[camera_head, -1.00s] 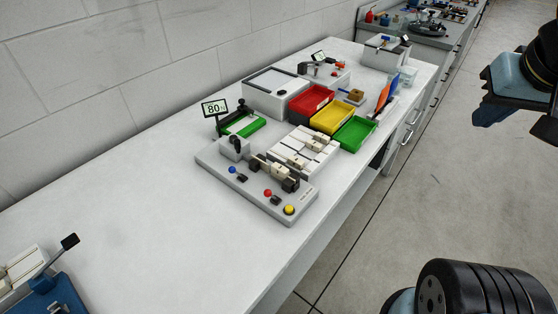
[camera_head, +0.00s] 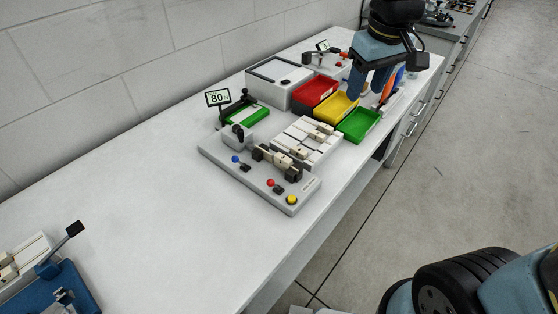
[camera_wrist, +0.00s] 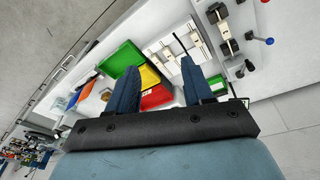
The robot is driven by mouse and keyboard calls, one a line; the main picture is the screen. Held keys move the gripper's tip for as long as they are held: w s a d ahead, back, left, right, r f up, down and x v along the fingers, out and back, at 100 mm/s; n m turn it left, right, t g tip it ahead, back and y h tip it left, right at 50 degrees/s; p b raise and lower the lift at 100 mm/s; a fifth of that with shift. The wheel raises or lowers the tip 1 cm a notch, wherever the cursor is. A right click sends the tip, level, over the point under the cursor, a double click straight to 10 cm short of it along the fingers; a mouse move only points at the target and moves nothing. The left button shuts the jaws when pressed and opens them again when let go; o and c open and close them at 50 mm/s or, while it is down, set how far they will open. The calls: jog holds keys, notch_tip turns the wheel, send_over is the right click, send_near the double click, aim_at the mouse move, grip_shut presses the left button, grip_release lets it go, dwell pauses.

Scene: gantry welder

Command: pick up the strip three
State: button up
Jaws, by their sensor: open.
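A white tray (camera_head: 283,141) holds several thin pale strips with small beige blocks on them, one block (camera_head: 322,131) near its right end. I cannot tell which strip is strip three. The tray (camera_wrist: 158,47) also shows beyond the fingers in the wrist view, near the right finger. My gripper (camera_head: 369,92) is above the bench, behind and to the right of the tray, near the yellow and green bins. Its two blue fingers are apart in the wrist view (camera_wrist: 160,68), with nothing held between them.
Red (camera_head: 314,92), yellow (camera_head: 334,108) and green (camera_head: 358,125) bins stand behind the tray. A grey control panel (camera_head: 246,175) with knobs lies in front, beside an "80" sign (camera_head: 217,97). A blue fixture (camera_head: 62,285) is at lower left. The bench's left middle is clear.

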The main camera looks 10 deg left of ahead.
aim_at(280, 157)
jog(key=s+a+f+n+g, duration=0.1)
jog(key=a+f+n, duration=0.25)
jog(key=a, duration=0.45)
jog(key=s+a+f+n+g, duration=0.15)
jog(key=a+f, duration=0.25)
jog(key=a, duration=0.4)
jog(key=shift+t+h, duration=0.25)
jog(key=shift+h, duration=0.15)
jog(key=f, duration=1.4)
jog(key=shift+w+a+f, duration=0.2)
jog(key=shift+w+a, duration=0.05)
grip_shut()
